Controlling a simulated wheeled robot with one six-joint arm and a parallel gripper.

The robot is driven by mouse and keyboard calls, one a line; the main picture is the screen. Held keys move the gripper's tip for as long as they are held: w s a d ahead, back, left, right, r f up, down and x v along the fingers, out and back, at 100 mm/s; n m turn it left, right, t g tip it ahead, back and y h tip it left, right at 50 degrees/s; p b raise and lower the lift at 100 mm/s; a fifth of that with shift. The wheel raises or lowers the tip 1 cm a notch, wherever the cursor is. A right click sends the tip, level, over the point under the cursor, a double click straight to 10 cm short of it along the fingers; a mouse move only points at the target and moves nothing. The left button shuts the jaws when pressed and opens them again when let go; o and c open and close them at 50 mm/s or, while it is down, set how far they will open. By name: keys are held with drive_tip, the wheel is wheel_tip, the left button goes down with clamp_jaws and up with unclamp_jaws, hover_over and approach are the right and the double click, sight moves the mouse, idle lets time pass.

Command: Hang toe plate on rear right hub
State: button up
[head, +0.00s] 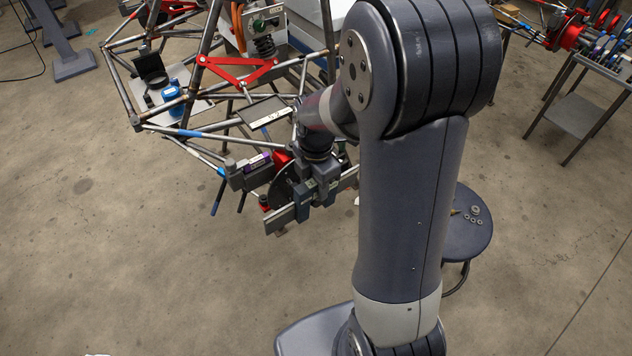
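A long grey bar-shaped plate (279,217), which looks like the toe plate, stands on edge at the lower corner of the tube chassis (190,130). It lies close against the outer side of the hub's dark disc (281,190), with red parts beside it. My gripper (314,196) points down at the plate's middle and overlaps it. The fingertips are small and dark, so I cannot tell whether they are closed on the plate. My gripper and wrist hide part of the hub, so I cannot tell whether the plate touches or rests on it.
A dark box with a purple label (255,163) is left of the disc. A labelled flat panel (265,112) and red suspension arms (236,68) are above. A round stool (467,225) with small metal parts stands at right, a metal trolley (577,112) beyond.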

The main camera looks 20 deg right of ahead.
drive_tip(key=shift+o, duration=0.8)
wheel_tip(320, 180, up, 11)
drive_tip(key=shift+f+p, duration=0.1)
drive_tip(key=shift+p, duration=0.45)
drive_tip(key=shift+f, duration=0.1)
wheel_tip(320, 180, down, 10)
drive_tip(key=shift+f+b, duration=0.25)
drive_tip(key=shift+b, duration=0.15)
drive_tip(key=shift+r, duration=0.45)
